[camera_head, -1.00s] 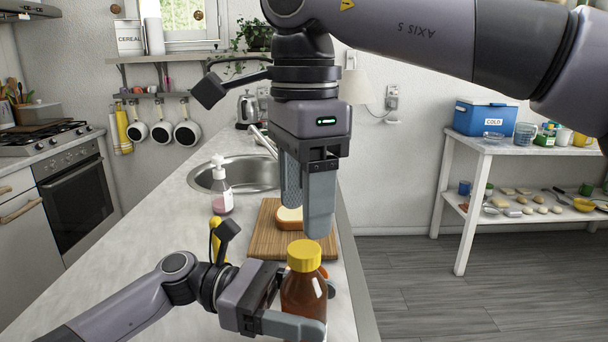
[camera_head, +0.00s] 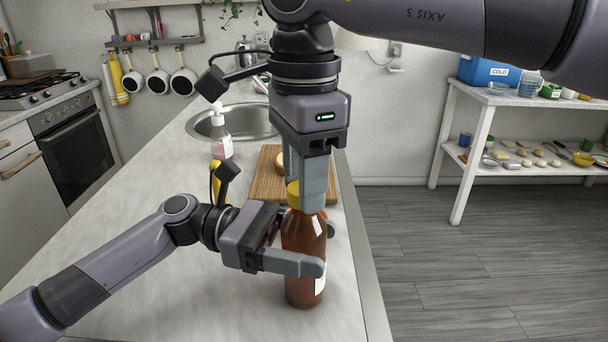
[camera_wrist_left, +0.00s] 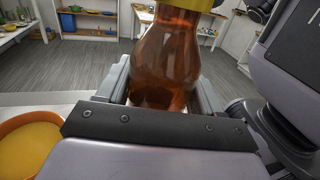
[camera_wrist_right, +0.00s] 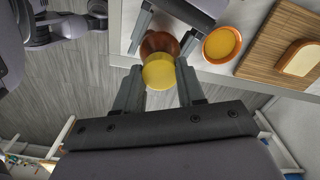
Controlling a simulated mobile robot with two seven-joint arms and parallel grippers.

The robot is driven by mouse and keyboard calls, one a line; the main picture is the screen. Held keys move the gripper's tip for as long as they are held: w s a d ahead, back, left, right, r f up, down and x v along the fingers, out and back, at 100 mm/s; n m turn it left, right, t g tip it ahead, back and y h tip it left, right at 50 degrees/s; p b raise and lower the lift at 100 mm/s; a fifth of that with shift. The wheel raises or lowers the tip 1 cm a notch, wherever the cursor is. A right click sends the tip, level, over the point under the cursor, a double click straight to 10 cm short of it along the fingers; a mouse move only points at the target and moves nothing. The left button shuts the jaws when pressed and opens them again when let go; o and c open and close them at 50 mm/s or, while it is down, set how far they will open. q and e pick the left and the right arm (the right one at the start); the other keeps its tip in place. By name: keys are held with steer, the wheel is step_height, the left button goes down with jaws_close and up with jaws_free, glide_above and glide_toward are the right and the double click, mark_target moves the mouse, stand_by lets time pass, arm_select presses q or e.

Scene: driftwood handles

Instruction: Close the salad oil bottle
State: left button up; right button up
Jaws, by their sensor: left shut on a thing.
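The salad oil bottle (camera_head: 303,240) is brown and stands upright near the counter's right edge. Its yellow cap (camera_head: 293,196) sits at the bottle's top; how tightly it sits cannot be seen. My left gripper (camera_head: 322,250) is shut on the bottle (camera_wrist_left: 165,65) from the side. My right gripper (camera_head: 306,205) points down from above, and its fingertips are on either side of the cap. In the right wrist view the cap (camera_wrist_right: 158,71) lies between the two fingers; whether they press on it is unclear.
An orange bowl (camera_wrist_right: 222,45) and a cutting board (camera_head: 266,186) with bread (camera_wrist_right: 300,60) are near the bottle. A soap dispenser (camera_head: 221,142) stands by the sink (camera_head: 240,118). The counter's front (camera_head: 200,315) is clear.

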steer(key=m, duration=0.8)
steer(key=o, duration=1.2)
steer(key=shift+o, duration=0.2)
step_height(320, 180, up, 12)
